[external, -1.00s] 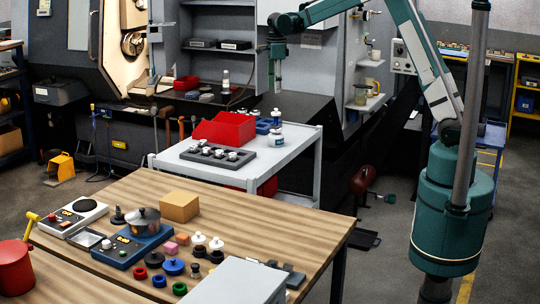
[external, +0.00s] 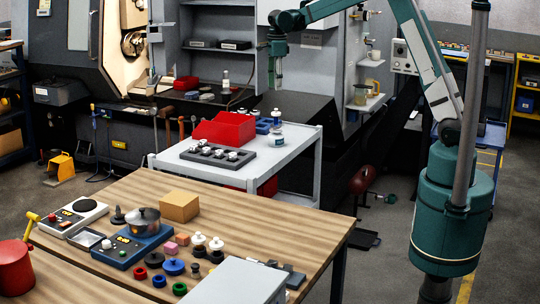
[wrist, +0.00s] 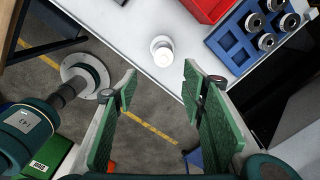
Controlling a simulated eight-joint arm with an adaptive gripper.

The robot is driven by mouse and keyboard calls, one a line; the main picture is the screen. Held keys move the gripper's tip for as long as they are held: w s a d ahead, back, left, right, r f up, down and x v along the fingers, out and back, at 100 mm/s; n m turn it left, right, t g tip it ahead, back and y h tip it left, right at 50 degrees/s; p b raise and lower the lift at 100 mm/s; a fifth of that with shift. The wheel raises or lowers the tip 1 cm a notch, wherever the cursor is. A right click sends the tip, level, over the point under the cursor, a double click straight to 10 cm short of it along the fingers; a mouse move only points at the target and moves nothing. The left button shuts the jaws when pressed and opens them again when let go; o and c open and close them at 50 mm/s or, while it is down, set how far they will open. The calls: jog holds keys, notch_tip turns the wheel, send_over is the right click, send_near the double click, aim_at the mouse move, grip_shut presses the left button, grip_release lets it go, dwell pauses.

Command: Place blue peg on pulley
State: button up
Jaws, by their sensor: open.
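My gripper (external: 277,88) hangs over the back cart in the external view. It also shows in the wrist view (wrist: 160,90), with its two green-padded fingers spread apart and nothing between them. On the wooden table lie a blue round part (external: 173,267) and a smaller blue ring (external: 159,281); I cannot tell whether either is the blue peg. A dark wheel-like part (external: 154,260) lies beside them and could be the pulley, but it is too small to be sure. All of these are well away from my gripper and outside the wrist view.
The grey cart (external: 290,165) holds a red bin (external: 225,128), a dark tray of parts (external: 218,155), a white-topped jar (wrist: 163,50) and a blue tray (wrist: 232,40) with metal rings. A pot (external: 143,220) and a cardboard box (external: 179,206) stand on the table.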

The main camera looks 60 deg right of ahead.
jog(key=s+a+r+n+t, duration=0.2)
jog(key=s+a+r+n, duration=0.45)
jog(key=s+a, duration=0.3)
jog(key=s+a+r+n+t, duration=0.1)
jog(key=s+a+r+n, duration=0.55)
jog(key=s+a, duration=0.35)
jog(key=s+a+f+n+t, duration=0.1)
jog(key=s+a+f+n, duration=0.1)
jog(key=s+n, duration=0.3)
jog(key=s+a+f+n+t, duration=0.1)
jog(key=s+a+n, duration=0.4)
jog(key=s, duration=0.7)
jog(key=s+a+f+n+t, duration=0.2)
jog(key=s+a+f+n, duration=0.1)
jog(key=s, duration=0.5)
jog(key=shift+s+a+f+n, duration=0.35)
jog(key=shift+f+n, duration=0.2)
jog(key=shift+n, duration=0.45)
